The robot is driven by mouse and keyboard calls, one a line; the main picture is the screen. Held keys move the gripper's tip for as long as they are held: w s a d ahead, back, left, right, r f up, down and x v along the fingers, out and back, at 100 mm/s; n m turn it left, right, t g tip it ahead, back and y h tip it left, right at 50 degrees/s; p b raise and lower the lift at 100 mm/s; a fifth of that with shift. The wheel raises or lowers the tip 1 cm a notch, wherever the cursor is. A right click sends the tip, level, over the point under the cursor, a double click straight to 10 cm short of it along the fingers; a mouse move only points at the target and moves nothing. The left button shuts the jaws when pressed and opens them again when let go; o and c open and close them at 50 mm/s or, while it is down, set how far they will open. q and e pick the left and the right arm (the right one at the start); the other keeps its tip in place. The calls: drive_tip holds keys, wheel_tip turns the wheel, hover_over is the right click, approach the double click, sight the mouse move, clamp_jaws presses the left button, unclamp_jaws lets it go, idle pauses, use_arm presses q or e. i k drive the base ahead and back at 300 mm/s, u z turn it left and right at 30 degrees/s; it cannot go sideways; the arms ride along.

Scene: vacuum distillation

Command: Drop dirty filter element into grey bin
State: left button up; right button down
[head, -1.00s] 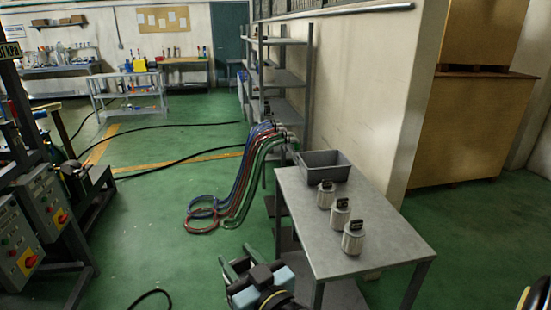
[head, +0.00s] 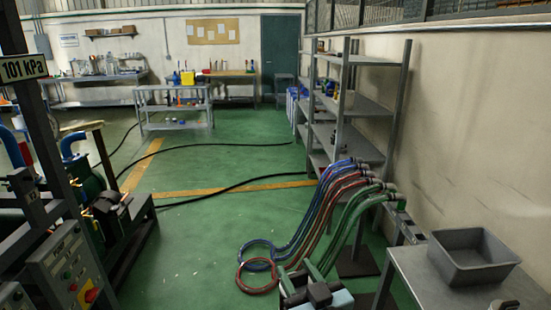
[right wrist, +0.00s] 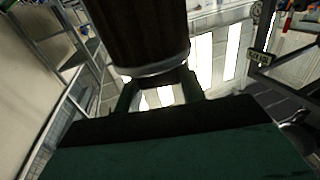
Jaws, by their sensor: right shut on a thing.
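The grey bin (head: 455,262) is an open, empty-looking tray at the back of a steel table (head: 412,268) at the lower right of the head view. My right gripper (head: 300,277) is at the bottom edge of that view, left of the table and apart from the bin. In the right wrist view, its two dark green fingers (right wrist: 158,92) are shut on a dark, brownish cylinder with a metal rim, the dirty filter element (right wrist: 137,35). The element's upper end is cut off there, and I cannot make it out in the head view. My left gripper is not in view.
A filter-like part (head: 503,304) stands on the table in front of the bin, mostly cut off. Coloured hoses (head: 325,215) hang from a shelf rack (head: 345,110) to the floor. Control boxes (head: 68,270) stand at left. The green floor between is mostly open.

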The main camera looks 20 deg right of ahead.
sight(468, 257)
drive_tip(key=z, duration=0.55)
drive_tip(key=i, duration=1.35)
drive_tip(key=z, duration=1.7)
drive_tip(key=i, duration=0.85)
drive_tip(key=z, duration=0.6)
